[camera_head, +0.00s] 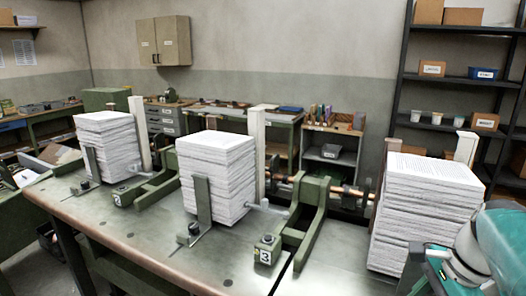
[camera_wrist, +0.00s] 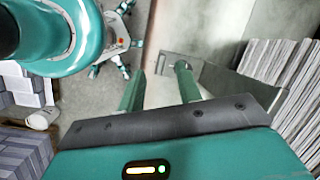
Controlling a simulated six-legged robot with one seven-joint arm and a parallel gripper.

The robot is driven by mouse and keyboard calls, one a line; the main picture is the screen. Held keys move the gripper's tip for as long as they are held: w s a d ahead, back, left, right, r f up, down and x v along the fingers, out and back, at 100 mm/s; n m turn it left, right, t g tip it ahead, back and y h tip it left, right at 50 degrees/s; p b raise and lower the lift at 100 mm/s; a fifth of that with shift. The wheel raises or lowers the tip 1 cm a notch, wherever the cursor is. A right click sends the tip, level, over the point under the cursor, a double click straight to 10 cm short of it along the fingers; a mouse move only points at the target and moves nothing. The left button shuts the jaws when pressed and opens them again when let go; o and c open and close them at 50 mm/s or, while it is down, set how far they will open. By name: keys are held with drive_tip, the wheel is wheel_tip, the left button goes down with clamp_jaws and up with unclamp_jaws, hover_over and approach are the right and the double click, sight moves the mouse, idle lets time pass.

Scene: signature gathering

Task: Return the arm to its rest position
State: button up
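My gripper (camera_wrist: 160,82) shows in the wrist view with two green fingers spread apart and only floor and bench edge visible between them, so it is open and empty. In the head view, my teal arm is at the lower right, in front of the right paper stack (camera_head: 425,205). That stack's lower right part is hidden behind the arm. In the wrist view, a paper stack (camera_wrist: 290,85) stands to the right of the fingers, apart from them.
A metal-topped bench (camera_head: 150,235) carries a middle paper stack (camera_head: 222,165) and a left paper stack (camera_head: 107,145), with green clamp frames (camera_head: 310,215) between stacks. Dark shelves (camera_head: 400,80) stand behind at the right. In the wrist view, more stacked blocks (camera_wrist: 25,85) lie at the left.

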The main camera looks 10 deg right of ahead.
drive_tip(key=a+f+n+t+h, duration=0.1)
drive_tip(key=a+n+t+h, duration=0.1)
drive_tip(key=a+n, duration=1.6)
drive_tip(key=shift+w+a+f+n+t+h, duration=0.2)
drive_tip(key=shift+a+f+n+t+h, duration=0.15)
drive_tip(key=shift+n+t, duration=0.4)
drive_tip(key=shift+d+r, duration=0.1)
drive_tip(key=shift+d, duration=0.1)
